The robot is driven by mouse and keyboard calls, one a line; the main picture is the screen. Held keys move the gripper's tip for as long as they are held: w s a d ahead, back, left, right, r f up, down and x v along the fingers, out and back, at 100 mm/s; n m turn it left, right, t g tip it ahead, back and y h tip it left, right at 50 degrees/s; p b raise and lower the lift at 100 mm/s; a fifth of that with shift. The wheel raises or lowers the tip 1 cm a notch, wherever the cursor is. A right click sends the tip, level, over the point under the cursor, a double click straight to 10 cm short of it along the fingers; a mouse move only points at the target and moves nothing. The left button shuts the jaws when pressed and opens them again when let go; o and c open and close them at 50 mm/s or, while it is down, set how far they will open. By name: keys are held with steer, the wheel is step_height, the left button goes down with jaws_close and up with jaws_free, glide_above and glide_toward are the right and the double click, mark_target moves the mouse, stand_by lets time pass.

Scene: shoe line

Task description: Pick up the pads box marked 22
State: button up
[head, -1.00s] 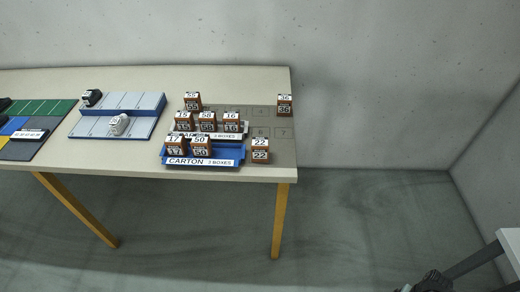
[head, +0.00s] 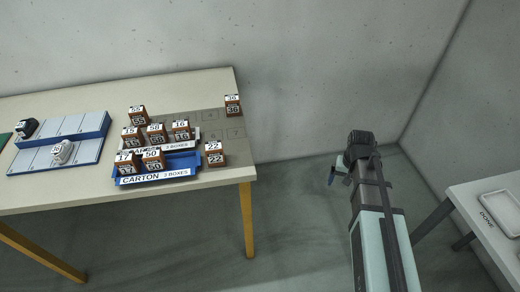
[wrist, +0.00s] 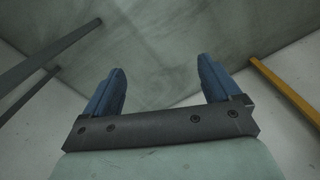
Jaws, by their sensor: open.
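The pads box marked 22 (head: 215,154) is a small brown box with white number labels. It stands upright on the grey mat at the table's front right corner, just right of the blue carton tray (head: 190,171). My gripper (head: 334,174) is off to the right of the table, over the floor and well apart from the box. In the wrist view its two blue fingers (wrist: 160,88) are spread wide with nothing between them. The box does not show in the wrist view.
Boxes 17 (head: 125,163) and 50 (head: 153,160) sit in the carton tray. Boxes 15, 58 and 16 (head: 181,130) stand behind, with box 55 (head: 137,115) farther back. Box 36 (head: 233,105) stands at the back right. A white side table (head: 470,200) is at far right.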

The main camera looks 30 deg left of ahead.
steer(key=s+a+r+n, duration=0.2)
steer(key=a+r, duration=0.4)
steer(key=a, duration=0.6)
step_height(320, 180, up, 20)
steer(key=n, duration=0.4)
glide_above(213, 145)
steer(key=f, duration=0.7)
steer(key=shift+s+d+f, duration=0.2)
steer(key=shift+s+d, duration=0.05)
steer(key=shift+s, duration=0.1)
steer(key=shift+w+a+f, duration=0.1)
steer(key=shift+w+f, duration=0.05)
steer(key=shift+f, duration=1.5)
steer(key=shift+w+a+f, duration=0.1)
steer(key=shift+w+f, duration=0.05)
steer(key=shift+f, duration=1.45)
steer(key=c, duration=1.1)
